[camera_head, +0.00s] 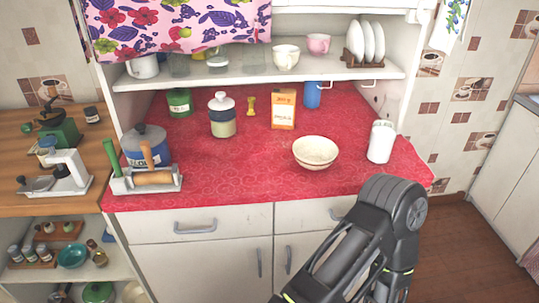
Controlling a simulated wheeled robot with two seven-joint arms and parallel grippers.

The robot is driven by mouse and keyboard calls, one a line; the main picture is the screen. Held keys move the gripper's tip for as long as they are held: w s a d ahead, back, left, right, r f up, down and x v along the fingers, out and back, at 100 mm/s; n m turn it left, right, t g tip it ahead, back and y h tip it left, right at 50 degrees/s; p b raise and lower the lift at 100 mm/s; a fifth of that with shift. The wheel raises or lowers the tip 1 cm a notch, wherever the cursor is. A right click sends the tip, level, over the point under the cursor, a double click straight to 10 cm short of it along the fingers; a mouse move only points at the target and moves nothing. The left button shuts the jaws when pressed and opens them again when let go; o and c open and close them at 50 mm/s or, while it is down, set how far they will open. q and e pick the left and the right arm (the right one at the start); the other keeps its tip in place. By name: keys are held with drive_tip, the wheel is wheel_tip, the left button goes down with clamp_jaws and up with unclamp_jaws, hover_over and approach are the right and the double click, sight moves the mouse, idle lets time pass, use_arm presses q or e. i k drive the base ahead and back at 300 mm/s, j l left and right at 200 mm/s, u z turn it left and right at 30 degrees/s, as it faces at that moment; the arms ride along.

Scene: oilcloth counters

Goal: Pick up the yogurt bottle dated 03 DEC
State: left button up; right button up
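A white bottle-like container (380,143) stands upright at the right end of the red oilcloth counter (250,172). No date can be read on it, so I cannot tell whether it is the yogurt bottle dated 03 DEC. A blue container (312,95) stands further back, below the shelf; no date can be read on it either. A black arm of mine rises from the bottom edge, in front of the counter and below the white container. Neither gripper shows in this view.
A speckled bowl (315,153) is left of the white container. An orange-and-white box (283,109), a lidded jar (222,116) and a green canister (179,102) stand behind. A blue canister (146,146) and a rolling pin (153,178) are at left. A shelf (220,78) overhangs the back.

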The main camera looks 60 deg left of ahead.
sight(385, 129)
drive_tip(key=u, duration=1.9)
